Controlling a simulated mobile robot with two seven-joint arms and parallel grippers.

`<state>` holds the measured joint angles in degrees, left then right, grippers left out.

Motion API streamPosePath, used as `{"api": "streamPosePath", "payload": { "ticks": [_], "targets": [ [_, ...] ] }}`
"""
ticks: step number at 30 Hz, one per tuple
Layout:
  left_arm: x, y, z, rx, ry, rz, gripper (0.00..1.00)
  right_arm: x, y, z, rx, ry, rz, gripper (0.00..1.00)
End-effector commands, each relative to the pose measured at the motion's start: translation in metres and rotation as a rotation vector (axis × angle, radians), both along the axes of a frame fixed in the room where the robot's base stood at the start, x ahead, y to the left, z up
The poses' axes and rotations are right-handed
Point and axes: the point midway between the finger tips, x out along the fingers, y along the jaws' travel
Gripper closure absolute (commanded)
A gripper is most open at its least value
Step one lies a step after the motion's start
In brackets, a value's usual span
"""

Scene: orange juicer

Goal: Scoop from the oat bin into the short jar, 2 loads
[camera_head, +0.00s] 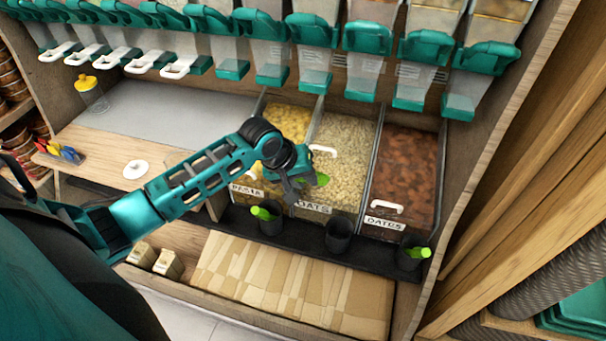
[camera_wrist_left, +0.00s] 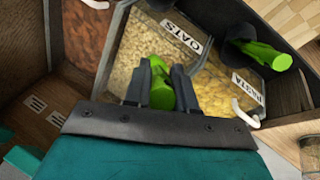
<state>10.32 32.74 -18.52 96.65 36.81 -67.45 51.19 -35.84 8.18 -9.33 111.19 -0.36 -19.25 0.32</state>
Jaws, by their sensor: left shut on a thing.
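My left gripper (camera_head: 296,190) is over the front part of the oat bin (camera_head: 345,155). It is shut on a green scoop (camera_head: 322,179), whose green handle shows between the fingers (camera_wrist_left: 161,88) in the left wrist view (camera_wrist_left: 160,68). The scoop's bowl and any load in it are hidden. The oat bin holds pale oats and carries an "OATS" label (camera_wrist_left: 180,22) in the wrist view. A clear jar (camera_wrist_left: 312,152) with brownish contents is cut off at that view's right edge; I cannot tell if it is the short jar. My right gripper is not in view.
Pasta (camera_head: 288,122) and dates (camera_head: 408,165) bins flank the oats. Black holders with green scoops (camera_head: 265,213) (camera_head: 415,252) and an empty holder (camera_head: 339,236) stand in front. A yellow-topped bottle (camera_head: 92,93) and white lid (camera_head: 135,169) are left. Dispensers (camera_head: 365,60) hang above.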

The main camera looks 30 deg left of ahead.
Motion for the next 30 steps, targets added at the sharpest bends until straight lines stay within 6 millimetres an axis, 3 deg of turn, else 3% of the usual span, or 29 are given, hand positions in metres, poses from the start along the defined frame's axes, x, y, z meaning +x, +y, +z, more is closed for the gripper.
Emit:
{"api": "streamPosePath", "payload": {
  "ticks": [30],
  "targets": [
    [0.017, 0.003, -0.069, -0.003, 0.056, 0.000, 1.00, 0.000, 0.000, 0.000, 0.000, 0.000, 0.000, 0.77]
  ]
}}
